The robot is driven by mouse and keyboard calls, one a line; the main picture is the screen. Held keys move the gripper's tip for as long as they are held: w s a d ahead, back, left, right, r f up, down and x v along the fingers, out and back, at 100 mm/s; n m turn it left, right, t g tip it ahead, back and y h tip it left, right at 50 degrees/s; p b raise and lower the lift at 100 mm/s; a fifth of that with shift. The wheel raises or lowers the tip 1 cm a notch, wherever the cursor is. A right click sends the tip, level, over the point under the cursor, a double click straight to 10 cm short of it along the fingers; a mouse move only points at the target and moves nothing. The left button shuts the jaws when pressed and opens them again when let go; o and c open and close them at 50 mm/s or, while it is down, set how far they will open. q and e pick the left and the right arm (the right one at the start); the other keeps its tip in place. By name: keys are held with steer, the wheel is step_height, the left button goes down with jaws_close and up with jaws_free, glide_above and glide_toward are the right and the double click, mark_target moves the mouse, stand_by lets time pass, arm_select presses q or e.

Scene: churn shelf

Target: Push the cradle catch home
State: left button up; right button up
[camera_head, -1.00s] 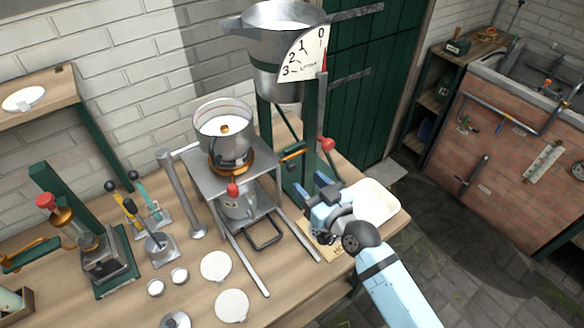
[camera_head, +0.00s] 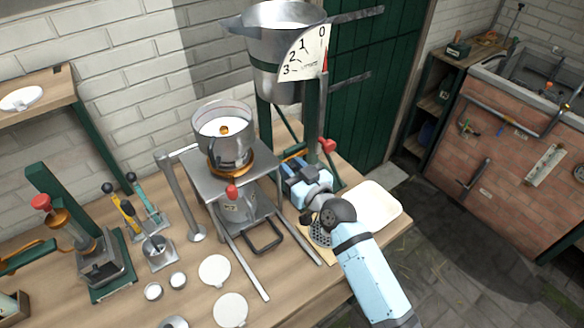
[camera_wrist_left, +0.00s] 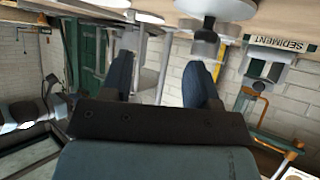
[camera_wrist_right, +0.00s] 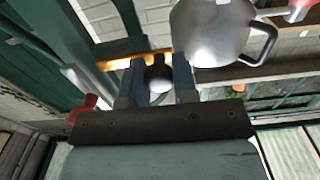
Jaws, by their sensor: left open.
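An orange bar (camera_wrist_right: 128,62), which looks like the cradle catch, crosses the right wrist view beside a green post. It also shows in the head view (camera_head: 291,152), partly hidden by my gripper. A dark round knob (camera_wrist_right: 158,74) by the bar appears between the two fingers of my right gripper (camera_wrist_right: 159,86). The fingers are partly apart, and I cannot tell whether they press on the knob. In the head view my right gripper (camera_head: 291,170) is at the post under the big metal vessel. My left gripper (camera_wrist_left: 163,82) is open and empty, seen only in its wrist view.
A metal stand (camera_head: 205,178) with a pot (camera_head: 222,146) is left of the right gripper. A metal jug (camera_wrist_right: 215,30) is close to its fingers. A white tray (camera_head: 380,203) lies on the right. A red knob (camera_head: 327,146) sticks out from the post.

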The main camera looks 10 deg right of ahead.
mark_target(299, 155)
arm_select(q)
steer(key=shift+d+f+b, duration=0.1)
steer(key=shift+f+b, duration=0.25)
arm_select(e)
steer(key=shift+w+d, duration=0.25)
steer(key=shift+d, duration=0.35)
steer(key=shift+w+d, duration=0.25)
steer(key=shift+d, duration=0.35)
steer(key=shift+w+d, duration=0.25)
steer(key=shift+d, duration=0.35)
jaws_close()
steer(key=shift+a, duration=0.1)
steer(key=o, duration=0.7)
jaws_free()
arm_select(q)
steer(key=shift+w+r, duration=0.1)
steer(key=shift+w, duration=0.05)
arm_select(e)
steer(key=shift+o, duration=1.3)
steer(key=shift+d, duration=0.2)
steer(key=shift+a, duration=0.1)
